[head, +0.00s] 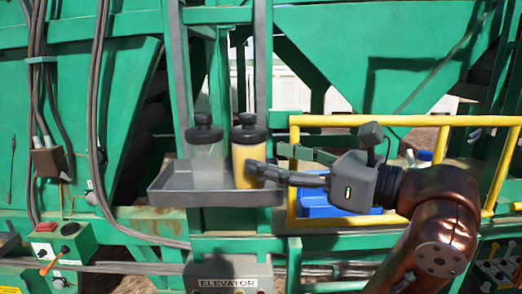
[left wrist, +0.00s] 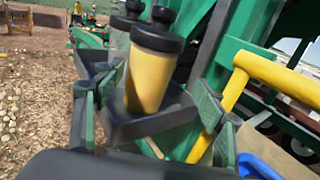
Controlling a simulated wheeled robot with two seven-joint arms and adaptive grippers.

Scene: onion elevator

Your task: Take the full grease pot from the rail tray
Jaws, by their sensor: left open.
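The full grease pot (head: 247,158), yellow with a black lid, stands upright at the right end of the grey rail tray (head: 170,198). A pale, clear pot (head: 207,163) with a black lid stands to its left. My left gripper (head: 262,173) reaches in from the right at the yellow pot's lower right side. In the left wrist view the yellow pot (left wrist: 149,80) shows between the open fingers (left wrist: 150,105), tilted in the picture. I cannot tell whether the fingers touch it. The clear pot is partly hidden behind it there. My right gripper is not seen.
A yellow guard rail (head: 400,121) and a blue container (head: 320,206) lie right of the tray, close to my left arm. Green machine frame posts stand behind the tray. A box marked ELEVATOR (head: 228,270) is below it. Control boxes (head: 62,243) are at lower left.

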